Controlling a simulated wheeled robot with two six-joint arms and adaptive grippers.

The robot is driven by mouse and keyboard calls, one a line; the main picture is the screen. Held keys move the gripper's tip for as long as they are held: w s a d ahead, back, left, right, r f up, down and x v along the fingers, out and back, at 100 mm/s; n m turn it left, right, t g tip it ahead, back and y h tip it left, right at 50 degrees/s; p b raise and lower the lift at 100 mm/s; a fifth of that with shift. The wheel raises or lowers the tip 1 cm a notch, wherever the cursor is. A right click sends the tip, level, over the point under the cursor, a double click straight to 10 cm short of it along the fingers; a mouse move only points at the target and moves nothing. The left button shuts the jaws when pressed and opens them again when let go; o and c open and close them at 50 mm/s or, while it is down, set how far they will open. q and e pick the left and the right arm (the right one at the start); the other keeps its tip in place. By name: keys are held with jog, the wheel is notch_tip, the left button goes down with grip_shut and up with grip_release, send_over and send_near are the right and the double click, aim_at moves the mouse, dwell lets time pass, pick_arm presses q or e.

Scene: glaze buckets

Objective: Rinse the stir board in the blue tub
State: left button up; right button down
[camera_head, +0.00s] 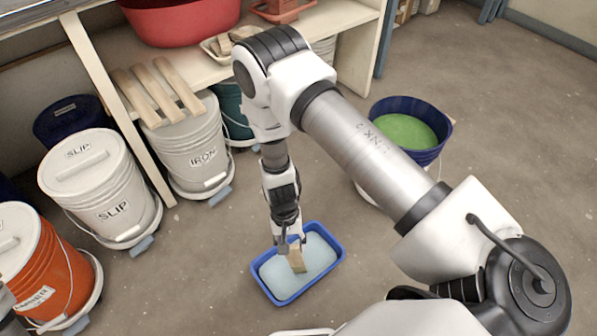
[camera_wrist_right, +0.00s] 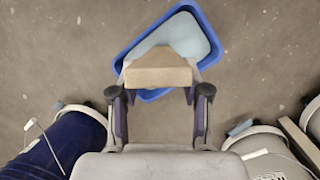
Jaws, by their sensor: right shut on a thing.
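The stir board (camera_head: 297,259) is a short tan wooden piece. My right gripper (camera_head: 290,243) is shut on it and holds it over the blue tub (camera_head: 269,290), which stands on the floor with pale blue liquid inside. I cannot tell whether the board's lower end is in the liquid. In the right wrist view, the board (camera_wrist_right: 160,71) spans the space between the fingers of the right gripper (camera_wrist_right: 160,88), and the tub (camera_wrist_right: 126,50) shows behind it, partly hidden. My left gripper is not in view.
A dark blue bucket of green glaze (camera_head: 437,154) stands right of the tub, partly behind my arm. White slip (camera_head: 112,213) and iron (camera_head: 202,160) buckets and an orange bucket (camera_head: 62,265) stand left. A shelf (camera_head: 327,22) is behind. Floor around the tub is clear.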

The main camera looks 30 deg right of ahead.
jog(key=p+v, duration=0.8)
jog(key=v, duration=0.1)
jog(key=shift+s+a+r+p, duration=0.15)
jog(key=shift+a+r+p, duration=0.25)
jog(key=shift+a, duration=0.15)
dwell(0.9)
jog(key=p+v, duration=0.2)
jog(key=s+p+v, duration=0.1)
jog(key=p+v, duration=0.1)
jog(key=shift+r, duration=0.45)
jog(key=shift+w, duration=0.1)
